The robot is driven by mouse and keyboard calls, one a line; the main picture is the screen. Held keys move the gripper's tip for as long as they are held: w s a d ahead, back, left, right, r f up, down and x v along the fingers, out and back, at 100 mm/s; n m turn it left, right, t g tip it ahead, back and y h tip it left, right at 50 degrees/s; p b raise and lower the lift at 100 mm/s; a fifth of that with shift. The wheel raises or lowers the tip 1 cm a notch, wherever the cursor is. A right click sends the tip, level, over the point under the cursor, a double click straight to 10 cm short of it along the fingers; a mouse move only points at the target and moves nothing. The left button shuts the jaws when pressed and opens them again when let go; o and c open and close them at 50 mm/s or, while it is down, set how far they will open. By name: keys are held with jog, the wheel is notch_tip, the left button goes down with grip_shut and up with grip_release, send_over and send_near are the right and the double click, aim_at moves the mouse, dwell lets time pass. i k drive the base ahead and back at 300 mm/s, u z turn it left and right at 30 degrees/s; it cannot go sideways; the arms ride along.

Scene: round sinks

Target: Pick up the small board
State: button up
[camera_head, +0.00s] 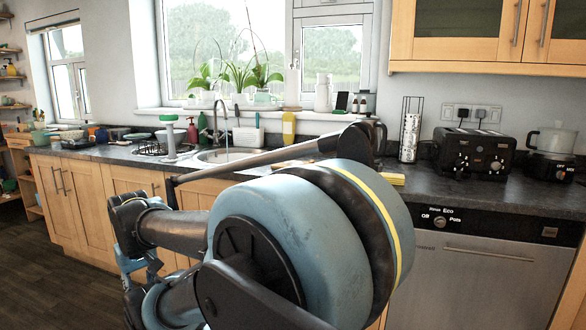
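I cannot single out the small board for certain. A thin light-brown flat piece (291,166) lies on the counter behind my arm, mostly hidden by it. An upright yellow piece (288,127) stands against the wall behind the sink, and I cannot tell whether it is a board or a bottle. My arm fills the lower middle of the view, with its large blue-grey joint in front of the counter. No gripper fingers can be made out, and nothing held is visible.
A dishwasher (480,275) is below. Floor (65,285) is clear at lower left.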

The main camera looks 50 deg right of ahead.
aim_at(280, 166)
jog(key=z, duration=0.05)
jog(key=k, duration=0.6)
jog(key=z, duration=1.55)
jog(key=i, duration=0.45)
